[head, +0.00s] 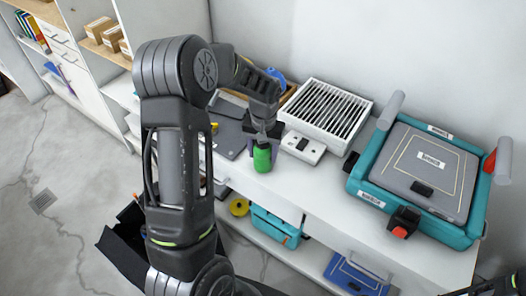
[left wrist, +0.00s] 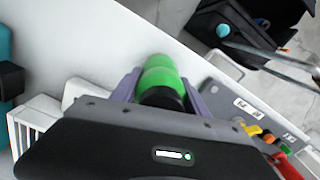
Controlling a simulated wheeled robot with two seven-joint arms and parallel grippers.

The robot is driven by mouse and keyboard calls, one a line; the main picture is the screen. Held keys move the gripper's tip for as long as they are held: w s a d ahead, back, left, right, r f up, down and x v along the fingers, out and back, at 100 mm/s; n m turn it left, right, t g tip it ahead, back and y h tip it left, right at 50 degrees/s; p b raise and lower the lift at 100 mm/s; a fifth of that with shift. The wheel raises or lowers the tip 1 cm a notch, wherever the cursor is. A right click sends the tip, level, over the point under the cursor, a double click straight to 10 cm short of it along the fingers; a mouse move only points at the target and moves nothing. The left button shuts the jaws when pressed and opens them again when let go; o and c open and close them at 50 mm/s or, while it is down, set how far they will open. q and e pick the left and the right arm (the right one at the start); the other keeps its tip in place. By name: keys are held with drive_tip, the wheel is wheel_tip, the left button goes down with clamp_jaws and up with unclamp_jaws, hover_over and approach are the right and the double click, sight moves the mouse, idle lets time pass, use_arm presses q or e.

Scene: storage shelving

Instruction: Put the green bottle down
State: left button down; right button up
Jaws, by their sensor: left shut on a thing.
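The green bottle (head: 262,158) is at the front edge of the white shelf top (head: 313,190) in the head view. My left gripper (head: 264,138) points down and is shut around the bottle's upper part. In the left wrist view the green bottle (left wrist: 160,76) with a dark band sits between the two purple-grey fingers of the left gripper (left wrist: 160,92). I cannot tell whether its base touches the shelf top. Only a dark part of my right arm shows at the lower right corner of the head view; its gripper is not visible.
A teal case (head: 420,180) stands to the right. The shelf front between bottle and case is clear.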

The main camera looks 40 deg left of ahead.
use_arm(q)
drive_tip(key=shift+f, duration=0.2)
drive_tip(key=c, duration=0.6)
unclamp_jaws()
drive_tip(key=shift+o, duration=0.2)
wheel_tip(320, 180, up, 12)
drive_tip(key=shift+r+b, duration=0.2)
drive_tip(key=shift+b, duration=0.25)
drive_tip(key=shift+d, duration=0.1)
